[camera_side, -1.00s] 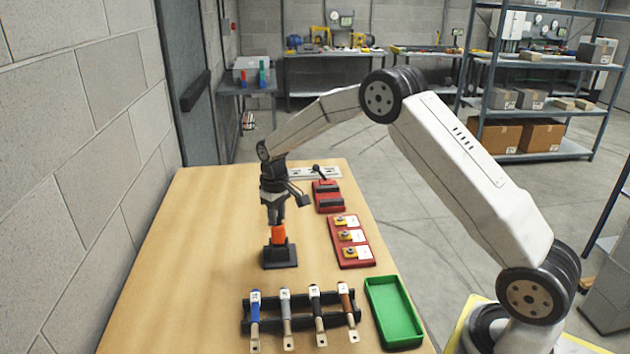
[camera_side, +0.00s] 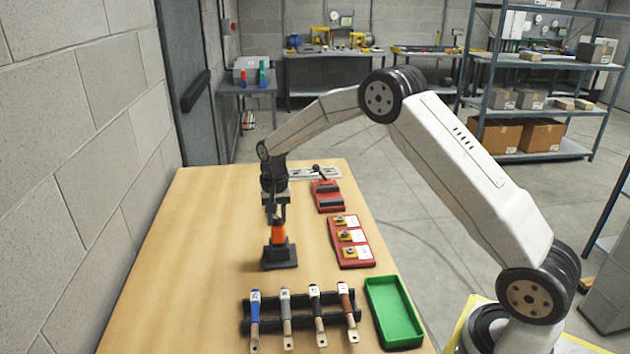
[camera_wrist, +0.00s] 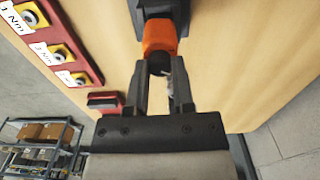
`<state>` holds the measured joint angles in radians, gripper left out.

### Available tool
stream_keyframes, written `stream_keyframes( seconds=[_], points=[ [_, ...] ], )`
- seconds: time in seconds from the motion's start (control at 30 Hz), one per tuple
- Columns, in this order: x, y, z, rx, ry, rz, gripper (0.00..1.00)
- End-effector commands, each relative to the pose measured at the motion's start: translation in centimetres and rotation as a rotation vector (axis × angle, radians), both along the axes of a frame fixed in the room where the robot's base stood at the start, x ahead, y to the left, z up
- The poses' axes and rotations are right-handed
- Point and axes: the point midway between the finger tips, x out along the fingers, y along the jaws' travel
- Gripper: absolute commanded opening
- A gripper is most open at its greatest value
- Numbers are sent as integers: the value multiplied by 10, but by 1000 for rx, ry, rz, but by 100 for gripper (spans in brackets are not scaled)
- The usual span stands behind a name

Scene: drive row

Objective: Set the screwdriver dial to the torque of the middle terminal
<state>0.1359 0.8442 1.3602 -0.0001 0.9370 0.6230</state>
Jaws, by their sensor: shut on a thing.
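The screwdriver (camera_side: 279,234) has an orange body and stands upright in a black stand (camera_side: 280,257). It also shows in the wrist view (camera_wrist: 159,37). My gripper (camera_side: 277,216) points down at its top end. In the wrist view my gripper (camera_wrist: 161,70) is shut on the black dial (camera_wrist: 160,63), one finger on each side. Dial markings are not readable. The red terminal panel (camera_side: 337,262) carries three yellow terminals with white labels. The middle terminal (camera_side: 345,236) also shows in the wrist view (camera_wrist: 61,52); its label ends in Nm, but I cannot read the number surely.
A rack (camera_side: 302,325) holds several handled tools in front. A green tray (camera_side: 371,285) lies to its right. A red block (camera_side: 327,195) with black parts and a pale strip (camera_side: 316,173) lie behind the panel. The table's left side is bare.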

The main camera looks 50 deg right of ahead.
Motion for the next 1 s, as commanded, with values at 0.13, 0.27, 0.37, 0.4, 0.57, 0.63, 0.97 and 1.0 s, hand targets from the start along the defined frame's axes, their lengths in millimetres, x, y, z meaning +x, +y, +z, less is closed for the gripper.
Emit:
stream_keyframes(
  seconds=[0.13, 0.27, 0.37, 0.4, 0.57, 0.63, 0.97, 1.0],
  points=[
    [0, 0, 1, 0, -1, -67, 46],
    [0, 0, 0, 0, -1, -64, 87],
    [0, 0, 0, 0, 0, -63, 100],
    [0, 0, 0, 0, 0, -63, 100],
    [0, 0, 0, 0, 0, -62, 100],
    [0, 0, 2, 0, 0, -62, 100],
    [0, 0, 17, 0, -1, -61, 100],
    [0, 0, 20, 0, -1, -61, 100]
  ],
)
